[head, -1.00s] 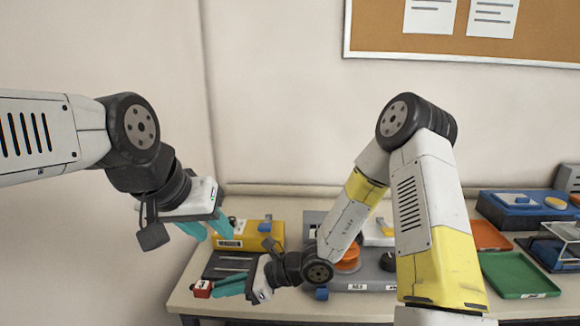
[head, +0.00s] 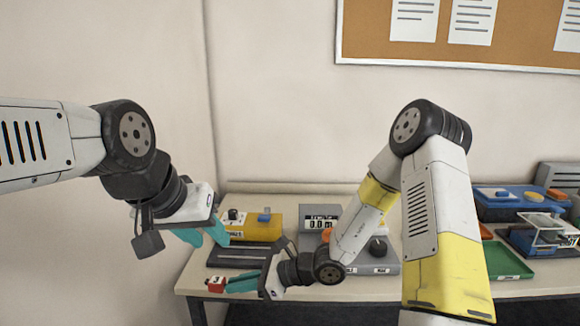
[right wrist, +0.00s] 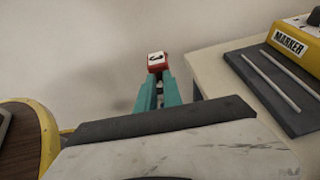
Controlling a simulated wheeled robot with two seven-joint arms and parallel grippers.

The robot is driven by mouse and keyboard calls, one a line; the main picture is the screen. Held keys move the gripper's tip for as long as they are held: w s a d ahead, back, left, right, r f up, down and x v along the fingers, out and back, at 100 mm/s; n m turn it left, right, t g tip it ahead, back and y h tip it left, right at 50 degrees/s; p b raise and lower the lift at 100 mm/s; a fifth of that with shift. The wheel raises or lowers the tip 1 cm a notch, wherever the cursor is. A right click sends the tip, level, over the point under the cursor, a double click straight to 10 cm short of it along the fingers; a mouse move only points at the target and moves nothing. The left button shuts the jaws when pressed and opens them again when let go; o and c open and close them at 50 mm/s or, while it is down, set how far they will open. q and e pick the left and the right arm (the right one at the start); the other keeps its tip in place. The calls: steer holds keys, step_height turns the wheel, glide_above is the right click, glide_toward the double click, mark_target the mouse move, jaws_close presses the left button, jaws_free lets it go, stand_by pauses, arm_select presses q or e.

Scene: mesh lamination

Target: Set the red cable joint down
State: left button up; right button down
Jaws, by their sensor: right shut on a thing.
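The red cable joint (head: 215,284) is a small red block with a white face marked 3. My right gripper (head: 229,285) is shut on it, the joint at the ends of its teal fingers. In the right wrist view the joint (right wrist: 157,62) shows at the tips of the fingers (right wrist: 159,88), left of the table edge, against the pale wall. In the head view it appears by the table's front left corner; its height above the table is unclear. My left gripper (head: 203,236) is higher and to the left, its teal fingers apart and empty.
The table (head: 200,272) carries a dark tray with thin rods (head: 237,256) and a yellow marker box (head: 262,230) behind it. A grey device (head: 320,222) stands mid-table, partly behind my right arm. A green tray (head: 505,262) and blue case (head: 510,208) are at right.

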steer(key=w+d+m+t+h, duration=0.1)
steer(key=w+d+m+t, duration=0.2)
steer(key=d, duration=1.1)
steer(key=w+d+m+t+h, duration=0.1)
steer(key=w+d, duration=0.6)
steer(key=d, duration=0.7)
steer(key=shift+w+d+r+m+t, duration=0.15)
steer(key=shift+d+m+t, duration=0.25)
steer(key=shift+m+t, duration=0.65)
